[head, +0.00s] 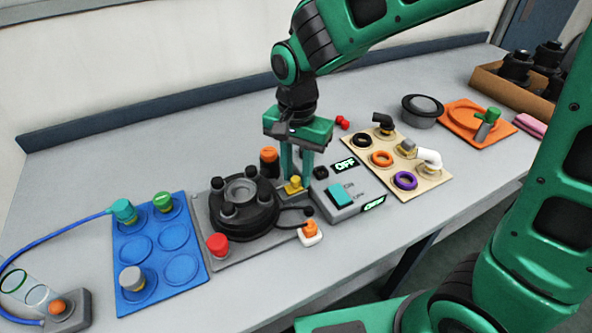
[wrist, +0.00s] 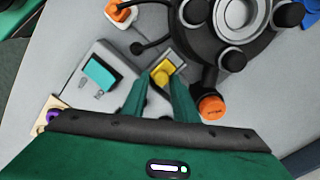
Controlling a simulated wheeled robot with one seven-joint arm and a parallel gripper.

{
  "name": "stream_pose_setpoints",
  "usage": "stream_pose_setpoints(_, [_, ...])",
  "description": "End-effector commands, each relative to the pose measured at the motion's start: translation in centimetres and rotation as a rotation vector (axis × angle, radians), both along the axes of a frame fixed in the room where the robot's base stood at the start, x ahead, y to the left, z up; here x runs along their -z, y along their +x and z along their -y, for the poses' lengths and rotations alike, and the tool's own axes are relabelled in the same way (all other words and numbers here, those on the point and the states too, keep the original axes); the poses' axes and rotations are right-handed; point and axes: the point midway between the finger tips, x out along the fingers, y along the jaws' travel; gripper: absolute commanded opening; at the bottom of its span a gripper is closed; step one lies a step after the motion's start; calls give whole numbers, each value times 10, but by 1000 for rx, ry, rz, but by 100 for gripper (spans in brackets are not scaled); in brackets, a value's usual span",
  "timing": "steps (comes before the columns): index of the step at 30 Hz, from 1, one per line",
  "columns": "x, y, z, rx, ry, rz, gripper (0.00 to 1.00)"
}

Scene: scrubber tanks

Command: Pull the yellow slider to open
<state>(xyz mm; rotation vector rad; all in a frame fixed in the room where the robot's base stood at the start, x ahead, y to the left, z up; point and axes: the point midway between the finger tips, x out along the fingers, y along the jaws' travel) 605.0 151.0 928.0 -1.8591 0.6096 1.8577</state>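The yellow slider (head: 294,184) is a small yellow block on a grey base, between the black round tank unit and the grey switch box. In the wrist view the yellow slider (wrist: 162,73) shows just beyond and between my two fingertips. My gripper (head: 296,178) points down over it, with its green fingers apart. In the wrist view my gripper (wrist: 161,84) has a gap between the fingers, one on each side of the slider's near end. I see no clear contact, and the fingertips partly hide the slider's sides in the head view.
The black tank unit (head: 243,208) and an orange-capped black cylinder (head: 269,162) stand close left. A cable with an orange plug (head: 310,230) lies in front. The table's front right is clear.

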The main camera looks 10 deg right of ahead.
Motion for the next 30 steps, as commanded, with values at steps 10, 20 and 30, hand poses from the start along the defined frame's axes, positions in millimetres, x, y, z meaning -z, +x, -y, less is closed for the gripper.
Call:
stream_pose_setpoints(10, [-25, 0, -1, -2, 3, 3, 26])
stream_pose_setpoints(20, [-85, 1, 0, 0, 2, 2, 26])
stream_pose_setpoints(30, [-108, 1, 0, 0, 1, -1, 26])
